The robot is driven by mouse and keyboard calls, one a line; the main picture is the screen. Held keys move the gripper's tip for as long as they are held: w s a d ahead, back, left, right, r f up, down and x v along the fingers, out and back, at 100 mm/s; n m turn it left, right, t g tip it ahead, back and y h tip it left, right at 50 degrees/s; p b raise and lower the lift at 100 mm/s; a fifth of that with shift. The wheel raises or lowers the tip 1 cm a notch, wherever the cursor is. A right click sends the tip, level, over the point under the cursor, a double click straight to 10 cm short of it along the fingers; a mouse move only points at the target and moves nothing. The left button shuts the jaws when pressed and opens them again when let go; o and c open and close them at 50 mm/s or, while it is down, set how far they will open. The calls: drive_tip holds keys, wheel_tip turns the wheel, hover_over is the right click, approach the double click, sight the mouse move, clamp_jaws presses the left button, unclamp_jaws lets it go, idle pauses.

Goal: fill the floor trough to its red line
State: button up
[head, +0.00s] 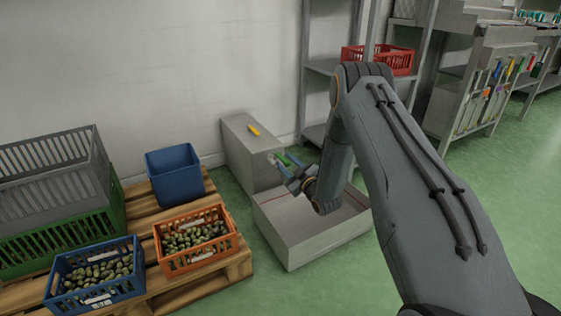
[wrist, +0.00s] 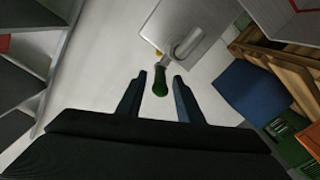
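The grey floor trough (head: 318,245) stands on the green floor, its red line (head: 284,197) on the inner wall. My arm hides part of its inside, and I cannot make out any liquid. Behind it is a grey box (head: 240,160) with a yellow piece (head: 254,130) on top. A green handle (head: 292,159) sticks out near the box's front. In the wrist view the green handle (wrist: 160,84) lies between my fingertips, by a grey curved spout (wrist: 188,42). My gripper (wrist: 158,88) is open, with gaps on both sides of the handle. It is above the trough in the head view (head: 292,180).
A wooden pallet (head: 190,279) at left carries a blue bin (head: 175,175), an orange crate (head: 199,260) and a blue crate (head: 75,295) of olives, and stacked crates. A shelf with a red crate (head: 392,60) stands behind my arm.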

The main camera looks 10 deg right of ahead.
sight(277, 154)
drive_tip(key=shift+b+x, duration=0.8)
drive_tip(key=shift+x, duration=1.4)
drive_tip(key=shift+c, duration=0.2)
clamp_jaws()
